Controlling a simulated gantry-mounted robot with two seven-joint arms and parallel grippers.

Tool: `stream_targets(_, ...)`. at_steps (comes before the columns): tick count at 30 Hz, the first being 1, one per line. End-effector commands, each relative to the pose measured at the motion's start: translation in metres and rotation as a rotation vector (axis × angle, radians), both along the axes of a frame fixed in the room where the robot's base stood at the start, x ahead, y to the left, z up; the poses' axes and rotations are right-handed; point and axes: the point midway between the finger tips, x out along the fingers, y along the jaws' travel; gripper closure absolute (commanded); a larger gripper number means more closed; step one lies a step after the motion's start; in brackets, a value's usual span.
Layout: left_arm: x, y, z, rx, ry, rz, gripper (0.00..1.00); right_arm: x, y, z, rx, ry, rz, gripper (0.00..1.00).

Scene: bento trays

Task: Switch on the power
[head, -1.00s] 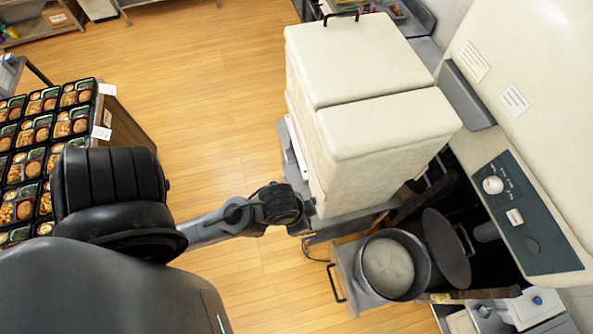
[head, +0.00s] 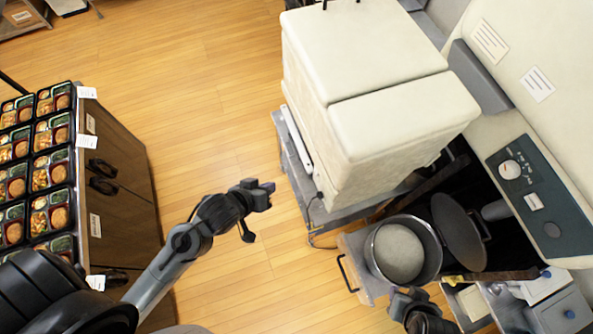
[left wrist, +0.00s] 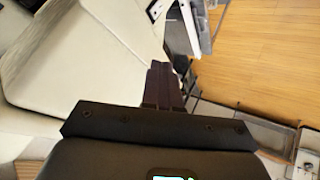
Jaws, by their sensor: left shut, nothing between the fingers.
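A dark control panel (head: 540,200) on a cream housing at the right has a round white knob (head: 510,169), a small white switch-like piece (head: 533,201) and a dark round part. I cannot read which is the power. My left gripper (head: 267,188) is shut and empty above the floor, left of the cream box (head: 385,115) and well away from the panel. Its fingers (left wrist: 162,85) are together in the left wrist view, with the cream box at upper left. My right gripper (head: 408,296) shows partly at the bottom, below the pot; its jaws are unclear.
A white strip (head: 297,137) lies on the metal cart (head: 290,160) beside the cream box, with a cable near it. A steel pot (head: 425,280) and its lid (head: 458,232) stand below the panel. Bento trays (head: 58,215) fill a counter at left. The floor between is clear.

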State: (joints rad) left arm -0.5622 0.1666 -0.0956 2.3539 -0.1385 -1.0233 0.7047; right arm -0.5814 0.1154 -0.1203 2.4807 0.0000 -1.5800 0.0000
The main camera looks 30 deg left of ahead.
Motion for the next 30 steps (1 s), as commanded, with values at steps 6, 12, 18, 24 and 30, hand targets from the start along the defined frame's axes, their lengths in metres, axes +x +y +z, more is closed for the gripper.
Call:
stream_targets(6,0.036,-0.012,-0.050,-0.332,-0.177,0.102,1.00,0.000,0.000,-0.046,-0.001,0.001,0.001,0.66)
stream_targets(12,0.055,-0.014,-0.107,-0.698,-0.241,0.105,1.00,0.000,-0.002,-0.102,-0.007,0.001,0.003,0.66)
stream_targets(18,0.063,-0.001,-0.162,-0.958,-0.211,0.068,1.00,-0.001,-0.002,-0.157,-0.010,0.003,0.005,0.66)
stream_targets(24,0.070,0.021,-0.207,-1.088,-0.172,0.031,1.00,0.000,-0.002,-0.206,-0.008,0.003,0.005,0.66)
stream_targets(30,0.078,0.040,-0.236,-1.120,-0.157,0.007,1.00,0.000,-0.002,-0.240,-0.007,0.001,0.003,0.66)
